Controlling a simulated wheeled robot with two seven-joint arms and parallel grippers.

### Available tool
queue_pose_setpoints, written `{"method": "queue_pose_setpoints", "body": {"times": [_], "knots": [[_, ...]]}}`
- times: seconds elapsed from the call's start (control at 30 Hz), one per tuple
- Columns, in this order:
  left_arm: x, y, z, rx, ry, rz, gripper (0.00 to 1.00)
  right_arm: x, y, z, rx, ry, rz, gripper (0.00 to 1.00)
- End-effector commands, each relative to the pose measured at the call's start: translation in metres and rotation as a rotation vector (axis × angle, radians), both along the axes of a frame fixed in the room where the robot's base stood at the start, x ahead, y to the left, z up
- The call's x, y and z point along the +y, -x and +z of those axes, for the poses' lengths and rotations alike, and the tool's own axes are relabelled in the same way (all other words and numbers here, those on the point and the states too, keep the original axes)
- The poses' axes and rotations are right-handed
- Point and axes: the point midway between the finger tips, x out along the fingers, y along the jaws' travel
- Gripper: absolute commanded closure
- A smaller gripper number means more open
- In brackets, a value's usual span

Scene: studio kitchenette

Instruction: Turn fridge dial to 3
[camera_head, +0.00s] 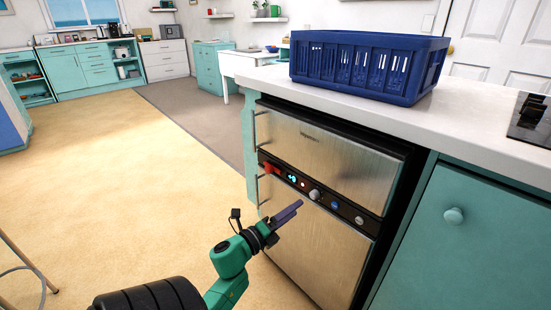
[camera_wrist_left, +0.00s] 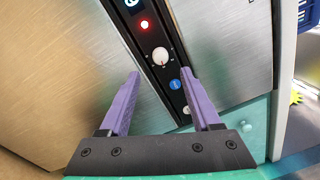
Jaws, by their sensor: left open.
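The fridge dial (camera_head: 314,195) is a small pale round knob on the black control strip of the steel fridge (camera_head: 322,248). In the left wrist view the dial (camera_wrist_left: 160,56) shows small marks around it; the numbers are too small to read. My left gripper (camera_head: 290,211) has purple fingers and is in front of the strip, just below and left of the dial. In the left wrist view its open fingers (camera_wrist_left: 160,74) show on either side of the strip, with the dial slightly beyond their tips. They hold nothing. My right gripper is not in view.
A red light (camera_wrist_left: 144,24) and a blue button (camera_wrist_left: 175,85) flank the dial. Another pale knob (camera_head: 359,219) is farther right on the strip. A red item (camera_head: 270,168) is at the strip's left end. A blue crate (camera_head: 365,65) stands on the counter above.

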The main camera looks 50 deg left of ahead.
Motion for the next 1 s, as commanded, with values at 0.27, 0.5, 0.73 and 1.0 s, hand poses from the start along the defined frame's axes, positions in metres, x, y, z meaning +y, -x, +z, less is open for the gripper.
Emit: {"method": "queue_pose_setpoints", "body": {"times": [0.27, 0.5, 0.73, 1.0], "knots": [[-0.001, 0.069, -0.004, 0.002, 0.003, 0.002, 0.36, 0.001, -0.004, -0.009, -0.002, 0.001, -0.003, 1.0], [-0.001, 0.078, -0.004, 0.0, 0.0, 0.0, 0.36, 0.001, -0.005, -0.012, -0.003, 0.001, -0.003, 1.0], [-0.001, 0.077, -0.005, 0.0, 0.0, 0.0, 0.36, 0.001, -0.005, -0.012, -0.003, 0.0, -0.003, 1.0], [0.002, 0.073, -0.005, 0.004, 0.044, 0.026, 0.36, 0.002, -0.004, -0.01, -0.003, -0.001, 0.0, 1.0]]}}
